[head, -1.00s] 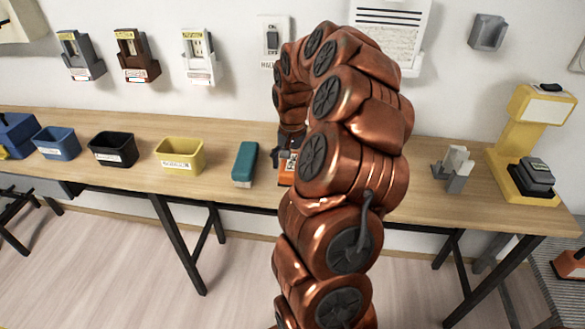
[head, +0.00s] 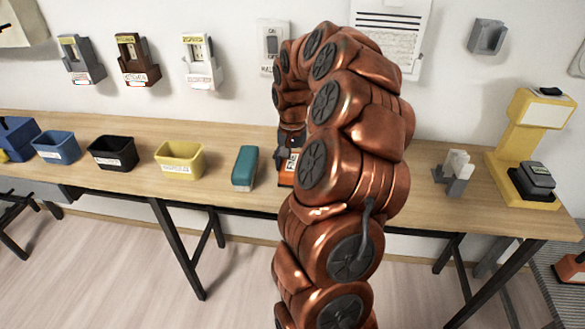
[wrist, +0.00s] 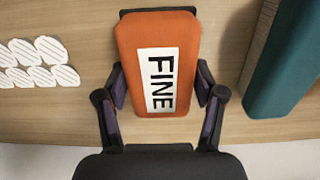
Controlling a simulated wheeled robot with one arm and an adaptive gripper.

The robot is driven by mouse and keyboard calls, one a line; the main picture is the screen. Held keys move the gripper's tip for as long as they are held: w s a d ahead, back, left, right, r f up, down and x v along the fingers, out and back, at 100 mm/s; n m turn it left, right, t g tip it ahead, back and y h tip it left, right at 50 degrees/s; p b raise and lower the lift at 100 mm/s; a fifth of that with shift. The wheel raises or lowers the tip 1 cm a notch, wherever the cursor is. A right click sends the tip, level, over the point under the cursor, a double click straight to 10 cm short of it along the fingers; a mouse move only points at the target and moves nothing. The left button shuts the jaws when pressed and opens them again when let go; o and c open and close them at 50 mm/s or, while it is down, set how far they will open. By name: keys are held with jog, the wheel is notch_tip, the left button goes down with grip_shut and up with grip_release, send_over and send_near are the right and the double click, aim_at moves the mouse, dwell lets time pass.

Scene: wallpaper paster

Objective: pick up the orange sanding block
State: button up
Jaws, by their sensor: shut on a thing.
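The orange sanding block (wrist: 160,30) has a white label reading "FINE" and fills the middle of the wrist view. My gripper (wrist: 160,84) has one finger against each long side of it and is shut on it. In the head view, only a part of the orange block (head: 286,181) shows at the table's front side, left of my arm. My gripper (head: 291,140) is mostly hidden behind my arm there. I cannot tell whether the block is clear of the tabletop.
A teal block (head: 244,168) lies close beside the orange one; it also shows in the wrist view (wrist: 285,60). Yellow (head: 180,160), black (head: 112,151) and blue (head: 57,147) bins stand further left. A grey-white holder (head: 455,172) and yellow stand (head: 510,150) are on the right.

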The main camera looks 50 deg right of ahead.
jog(key=shift+r, duration=0.85)
jog(key=shift+s+a+r, duration=0.1)
jog(key=shift+r, duration=0.1)
jog(key=s+a+r+b, duration=0.1)
jog(key=s+a+b, duration=0.1)
jog(key=s+a, duration=0.6)
jog(key=s, duration=0.5)
jog(key=shift+s+r, duration=0.25)
